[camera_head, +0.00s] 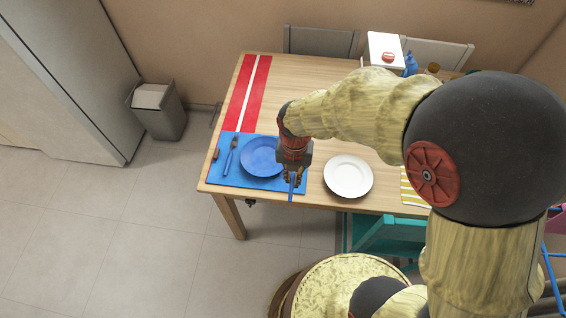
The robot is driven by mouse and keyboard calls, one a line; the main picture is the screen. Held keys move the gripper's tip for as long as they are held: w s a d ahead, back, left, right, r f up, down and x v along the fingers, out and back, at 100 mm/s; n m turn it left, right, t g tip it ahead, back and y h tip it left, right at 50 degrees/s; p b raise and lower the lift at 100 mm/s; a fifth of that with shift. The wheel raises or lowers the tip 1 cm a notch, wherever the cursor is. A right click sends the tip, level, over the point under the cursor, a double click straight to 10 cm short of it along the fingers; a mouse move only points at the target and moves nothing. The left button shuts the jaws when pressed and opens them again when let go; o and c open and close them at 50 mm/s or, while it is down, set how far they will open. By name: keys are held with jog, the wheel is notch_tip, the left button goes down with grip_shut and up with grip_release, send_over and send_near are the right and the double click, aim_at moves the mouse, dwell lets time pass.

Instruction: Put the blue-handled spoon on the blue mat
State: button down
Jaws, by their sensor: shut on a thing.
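My gripper (293,177) is over the right end of the blue mat (222,178), pointing down. It is shut on the blue-handled spoon (291,190), whose blue handle shows below the fingers. The rest of the spoon is hidden by the gripper. I cannot tell whether the spoon touches the mat. A blue plate (263,156) lies on the mat, just left of my gripper. A blue-handled fork (231,154) lies on the mat left of the plate.
A white plate (348,176) sits on the wooden table (320,130) right of my gripper. A red and white runner (237,100) lies behind the mat. A yellow striped mat (412,190) and a teal chair (383,232) are to the right. A bin (157,112) stands left of the table.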

jog(key=w+f+b, duration=0.1)
jog(key=w+f, duration=0.1)
jog(key=w, duration=0.1)
jog(key=w+d+f+b, duration=0.1)
jog(key=w+f, duration=0.2)
jog(key=w, duration=0.1)
jog(key=w+d+f+b, duration=0.1)
jog(key=w+f, duration=0.2)
jog(key=shift+w+d+f+b, duration=0.15)
jog(key=shift+w+d+b, duration=0.1)
jog(key=shift+w+b, duration=0.1)
jog(key=shift+w+f, duration=0.2)
jog(key=shift+f, duration=0.1)
jog(key=shift+w+d+f+b, duration=0.1)
jog(key=shift+f+b, duration=0.45)
jog(key=shift+f, duration=1)
jog(key=shift+f, duration=0.1)
jog(key=c, duration=1.9)
grip_release()
